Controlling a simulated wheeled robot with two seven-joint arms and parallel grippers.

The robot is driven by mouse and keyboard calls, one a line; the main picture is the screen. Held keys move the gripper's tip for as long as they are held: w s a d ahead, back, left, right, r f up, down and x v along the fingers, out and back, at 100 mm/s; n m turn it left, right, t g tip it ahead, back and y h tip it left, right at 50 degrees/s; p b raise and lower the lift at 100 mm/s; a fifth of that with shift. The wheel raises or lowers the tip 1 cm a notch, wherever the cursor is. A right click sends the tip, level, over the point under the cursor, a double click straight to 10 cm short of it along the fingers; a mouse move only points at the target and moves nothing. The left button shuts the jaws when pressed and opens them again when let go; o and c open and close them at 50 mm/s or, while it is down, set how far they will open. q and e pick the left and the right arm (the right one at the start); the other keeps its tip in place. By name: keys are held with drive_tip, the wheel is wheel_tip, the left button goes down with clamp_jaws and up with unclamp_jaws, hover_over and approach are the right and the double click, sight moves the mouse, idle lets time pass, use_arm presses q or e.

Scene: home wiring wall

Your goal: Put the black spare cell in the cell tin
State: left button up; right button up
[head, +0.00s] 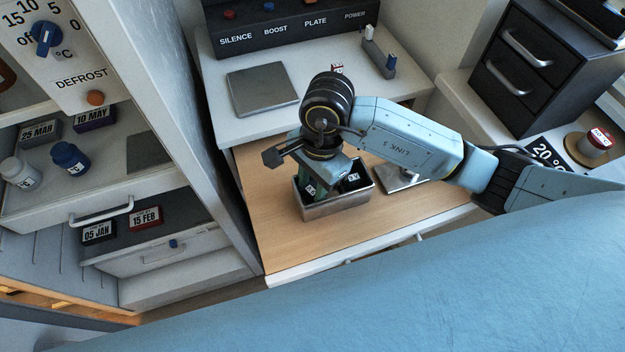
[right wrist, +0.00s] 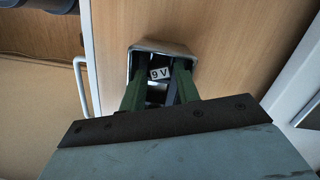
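The cell tin (head: 338,209) is an open metal box on the wooden desk top; its rim also shows in the right wrist view (right wrist: 163,45). Dark cells with white labels show in it, one at the left (head: 310,189) and one at the right (head: 352,178). My right gripper (head: 317,192) points down with its green fingers reaching into the tin. In the right wrist view the fingers (right wrist: 160,76) stand apart with a dark cell labelled 9 V (right wrist: 160,73) between them. I cannot tell whether they grip it. My left gripper is out of view.
A grey metal plate (head: 263,89) lies on the raised shelf behind. A metal stand (head: 400,178) is right of the tin, partly behind my arm. A white cabinet wall (head: 190,110) rises at the left. Bare wood (head: 283,240) lies in front of the tin.

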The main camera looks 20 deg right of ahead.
drive_tip(key=shift+r, duration=0.1)
wheel_tip(320, 180, up, 12)
drive_tip(key=d, duration=0.1)
drive_tip(key=shift+w+d, duration=0.35)
drive_tip(key=shift+w, duration=0.05)
